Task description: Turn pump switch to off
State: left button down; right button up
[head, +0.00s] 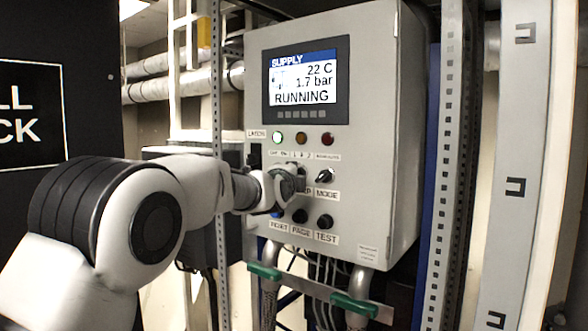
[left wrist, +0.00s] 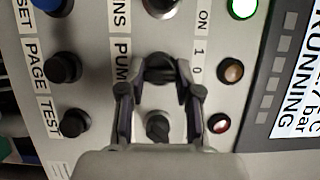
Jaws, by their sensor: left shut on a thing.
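The grey control box (head: 385,120) carries a screen (head: 305,82) reading SUPPLY, 22 C, 1.7 bar, RUNNING. The black pump switch (left wrist: 160,68) is beside the PUMP label (left wrist: 122,62) in the left wrist view, which shows the panel turned sideways. My left gripper (left wrist: 163,78) has its fingers on both sides of this knob and is shut on it. In the head view my left gripper (head: 290,182) covers the pump switch. Its exact pointer position is hidden by the fingers. My right gripper is not in view.
The MODE knob (head: 325,175) is close beside the gripper, between its fingers' rear parts in the wrist view (left wrist: 157,125). Below are the PAGE (head: 300,216) and TEST (head: 325,221) buttons. The green lamp (head: 277,137) is lit; the amber (head: 301,138) and red (head: 327,139) lamps look dark.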

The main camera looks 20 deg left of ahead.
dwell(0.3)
pick_arm(q)
jog(key=c, duration=0.8)
grip_release()
